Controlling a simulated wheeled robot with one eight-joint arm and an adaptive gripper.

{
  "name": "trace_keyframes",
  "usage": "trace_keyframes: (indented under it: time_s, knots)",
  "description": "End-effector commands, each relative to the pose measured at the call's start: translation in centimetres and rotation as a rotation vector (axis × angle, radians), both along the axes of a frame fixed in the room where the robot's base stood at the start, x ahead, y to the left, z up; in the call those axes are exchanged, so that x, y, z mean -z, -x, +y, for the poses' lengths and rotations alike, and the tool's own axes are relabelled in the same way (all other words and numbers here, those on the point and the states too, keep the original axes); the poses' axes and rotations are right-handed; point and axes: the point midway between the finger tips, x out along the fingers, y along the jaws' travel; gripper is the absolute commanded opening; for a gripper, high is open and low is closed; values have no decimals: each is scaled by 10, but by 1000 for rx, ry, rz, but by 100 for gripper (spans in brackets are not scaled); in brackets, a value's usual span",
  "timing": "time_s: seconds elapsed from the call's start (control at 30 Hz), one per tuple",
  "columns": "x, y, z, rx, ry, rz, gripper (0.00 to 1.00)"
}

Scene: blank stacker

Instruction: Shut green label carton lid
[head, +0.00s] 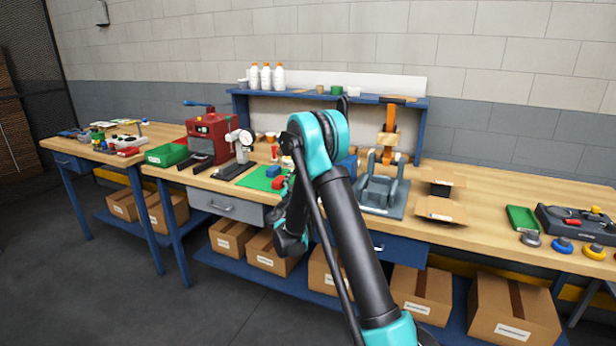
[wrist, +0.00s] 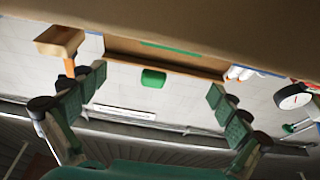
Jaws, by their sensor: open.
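My gripper (wrist: 157,88) is open in the wrist view, with its two dark green-padded fingers far apart and nothing between them. In that view, which looks upside down, a brown panel (wrist: 195,62) with a thin green strip spans the gap beyond the fingertips; I cannot tell for sure whether it is the green label carton. A blurred tan surface (wrist: 250,22) fills the top edge, very near. In the head view an open brown carton (head: 440,210) with spread flaps stands on the bench right of my arm; no green label shows on it. My arm hides my fingertips there.
A grey fixture with an orange upright (head: 388,140) stands left of the carton. A green tray (head: 522,219) lies to the right. A dial gauge (head: 245,138) and red machine (head: 210,135) stand left. A blue shelf (head: 300,97) runs behind; several boxes sit below the bench.

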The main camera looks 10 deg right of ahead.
Motion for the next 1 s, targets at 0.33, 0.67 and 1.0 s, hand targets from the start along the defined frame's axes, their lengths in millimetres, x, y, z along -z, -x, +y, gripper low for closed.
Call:
trace_keyframes:
  time_s: [0.33, 0.67, 1.0]
  knots:
    - [14, 36, 22, -2, 0, 0, 100]
    - [23, 61, 36, 0, 0, 0, 100]
    - [23, 62, 33, 5, -1, 6, 100]
